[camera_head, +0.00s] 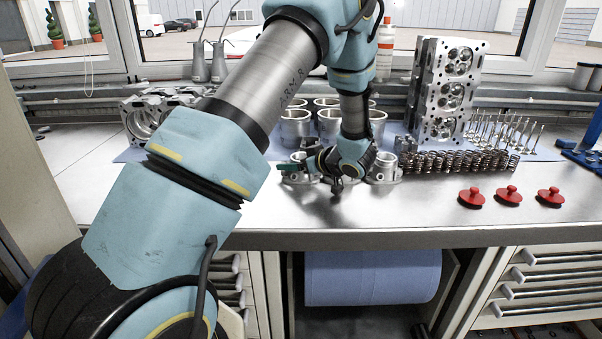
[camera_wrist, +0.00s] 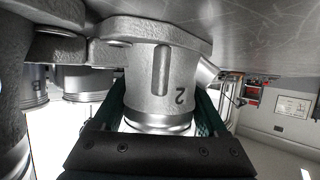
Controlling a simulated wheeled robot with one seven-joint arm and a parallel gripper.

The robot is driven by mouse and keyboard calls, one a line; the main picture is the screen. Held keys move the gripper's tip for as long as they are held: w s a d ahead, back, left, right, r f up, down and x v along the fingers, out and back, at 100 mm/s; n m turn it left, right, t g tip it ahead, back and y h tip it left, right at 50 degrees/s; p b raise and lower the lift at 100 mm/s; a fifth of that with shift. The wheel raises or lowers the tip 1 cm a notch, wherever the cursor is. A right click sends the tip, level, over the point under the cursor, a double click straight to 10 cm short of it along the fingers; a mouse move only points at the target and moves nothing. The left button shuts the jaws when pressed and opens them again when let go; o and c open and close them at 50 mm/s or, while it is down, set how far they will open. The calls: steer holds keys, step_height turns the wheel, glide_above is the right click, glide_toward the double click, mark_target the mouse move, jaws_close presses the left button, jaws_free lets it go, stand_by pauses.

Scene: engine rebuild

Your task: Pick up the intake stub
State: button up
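The intake stub is a grey cast cylinder marked 2 (camera_wrist: 160,85), with a flange against the metal bench top, which appears at the top of the wrist view. My gripper (camera_wrist: 160,112) has its dark green fingers apart, one on each side of the stub. Slim gaps seem to show beside its lower ring, and I see no firm contact. In the head view my gripper (camera_head: 312,172) is low over the bench at the left stub (camera_head: 298,159), which it partly hides. Another stub (camera_head: 385,168) stands to its right.
Large cylinder liners (camera_head: 296,125) stand behind, partly hidden by my arm. A cylinder head (camera_head: 443,90) stands upright at the right, with a row of springs (camera_head: 460,162) before it. Several red knobbed parts (camera_head: 508,195) lie front right. The bench front (camera_head: 400,220) is clear.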

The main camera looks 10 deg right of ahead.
steer(key=shift+f, duration=0.1)
jaws_close()
stand_by(0.4)
